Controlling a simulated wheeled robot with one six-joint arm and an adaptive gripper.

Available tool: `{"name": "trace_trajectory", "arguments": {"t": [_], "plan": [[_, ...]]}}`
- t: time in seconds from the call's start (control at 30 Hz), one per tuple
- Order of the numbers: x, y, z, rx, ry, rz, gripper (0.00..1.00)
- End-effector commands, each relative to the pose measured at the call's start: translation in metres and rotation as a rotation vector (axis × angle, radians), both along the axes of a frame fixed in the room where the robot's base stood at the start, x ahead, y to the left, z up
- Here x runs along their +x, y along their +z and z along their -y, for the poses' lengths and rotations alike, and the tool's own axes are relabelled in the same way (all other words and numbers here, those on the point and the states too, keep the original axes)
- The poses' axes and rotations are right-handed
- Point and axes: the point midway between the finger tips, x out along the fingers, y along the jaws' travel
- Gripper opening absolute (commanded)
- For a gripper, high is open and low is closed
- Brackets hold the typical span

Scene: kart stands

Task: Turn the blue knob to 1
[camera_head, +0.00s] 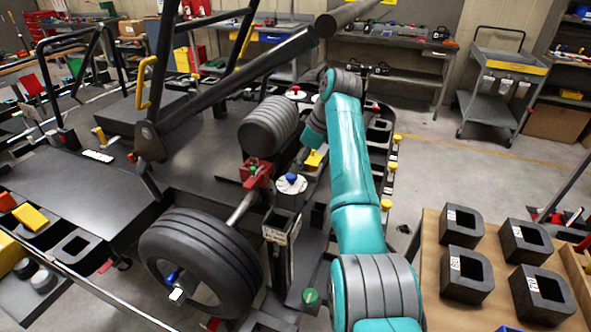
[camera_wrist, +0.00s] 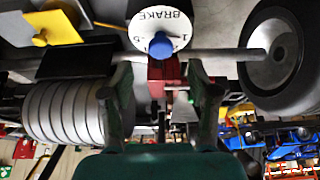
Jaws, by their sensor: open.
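The blue knob (camera_head: 291,178) stands on a round white dial (camera_head: 292,187) on the kart, left of my teal arm in the head view. In the wrist view the blue knob (camera_wrist: 160,46) is near the top centre, on the white dial (camera_wrist: 148,18) marked BRAKE, with the lettering inverted and small digits around it. The knob's pointer cannot be made out. My gripper (camera_wrist: 160,82) is open, with one finger on each side below the knob in this view.
A metal bar (camera_wrist: 225,62) runs behind the fingers, and a red bracket (camera_head: 257,174) sits beside the dial. Dark frame tubes (camera_head: 240,78) cross above. A table (camera_head: 428,280) with black blocks stands right.

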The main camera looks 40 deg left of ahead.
Motion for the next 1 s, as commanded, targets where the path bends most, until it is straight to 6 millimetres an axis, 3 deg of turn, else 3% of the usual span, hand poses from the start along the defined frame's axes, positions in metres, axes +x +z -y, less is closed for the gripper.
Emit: {"name": "trace_trajectory", "arguments": {"t": [0.2, 0.4, 1.0], "plan": [[0.004, 0.039, 0.016, 0.001, 0.001, 0.001, 0.60], [0.006, 0.060, 0.024, 0.001, 0.001, 0.000, 0.60], [0.006, 0.065, 0.026, 0.000, 0.001, -0.001, 0.60]]}}
